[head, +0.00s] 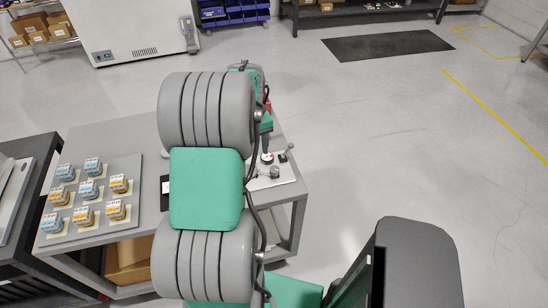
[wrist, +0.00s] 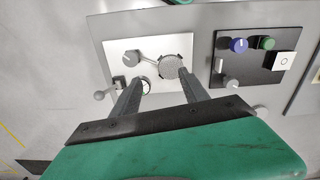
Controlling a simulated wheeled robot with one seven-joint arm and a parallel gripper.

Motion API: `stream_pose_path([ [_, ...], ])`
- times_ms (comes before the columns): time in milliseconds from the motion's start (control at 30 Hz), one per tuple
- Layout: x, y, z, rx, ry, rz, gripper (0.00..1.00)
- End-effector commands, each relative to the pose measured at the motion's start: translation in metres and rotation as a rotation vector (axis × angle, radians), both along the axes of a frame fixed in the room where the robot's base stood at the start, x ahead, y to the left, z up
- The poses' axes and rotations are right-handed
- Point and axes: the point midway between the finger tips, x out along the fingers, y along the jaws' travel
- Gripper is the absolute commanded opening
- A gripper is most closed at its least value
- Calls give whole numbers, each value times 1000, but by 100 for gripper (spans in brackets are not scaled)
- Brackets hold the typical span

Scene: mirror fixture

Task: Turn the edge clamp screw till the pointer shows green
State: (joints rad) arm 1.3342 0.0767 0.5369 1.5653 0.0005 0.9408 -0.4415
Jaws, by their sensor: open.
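In the wrist view a white plate (wrist: 115,52) carries a round grey disc (wrist: 172,67) with small dark marks around its rim. A grey knob (wrist: 131,58) sits left of it, with a thin bar between them. A small round white-faced dial (wrist: 145,86) lies below, partly behind the left finger; its pointer and colour are too small to read. I cannot tell for sure which part is the edge clamp screw. My gripper (wrist: 158,82) is open and empty over this plate, its right fingertip close to the disc. In the head view my arm hides much of the plate (head: 272,182).
A black panel (wrist: 232,50) with blue and green knobs and a white square switch lies right of the plate. A ball-ended lever (wrist: 99,95) stands at the left edge. In the head view, a board (head: 110,224) of blue and orange blocks sits at the table's left.

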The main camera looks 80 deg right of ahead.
Motion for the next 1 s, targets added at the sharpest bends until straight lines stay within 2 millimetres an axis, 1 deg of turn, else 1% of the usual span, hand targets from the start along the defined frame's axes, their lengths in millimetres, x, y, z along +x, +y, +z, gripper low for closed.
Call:
stream_pose_path([
  [33,-27,-11,-3,13,3,-45,52],
  [100,-50,-19,-10,22,4,-77,52],
  [133,-56,-21,-12,23,4,-85,52],
  [200,-61,-22,-18,26,5,-92,52],
  [267,-61,-22,-26,28,5,-92,52],
  [500,-60,-22,-70,26,5,-91,52],
  [600,-60,-22,-84,24,4,-91,52],
  [700,-60,-23,-90,22,4,-91,52],
  [900,-60,-23,-91,21,5,-91,52],
  [933,-60,-23,-91,21,5,-91,52],
  [1000,-60,-23,-91,21,5,-91,46],
])
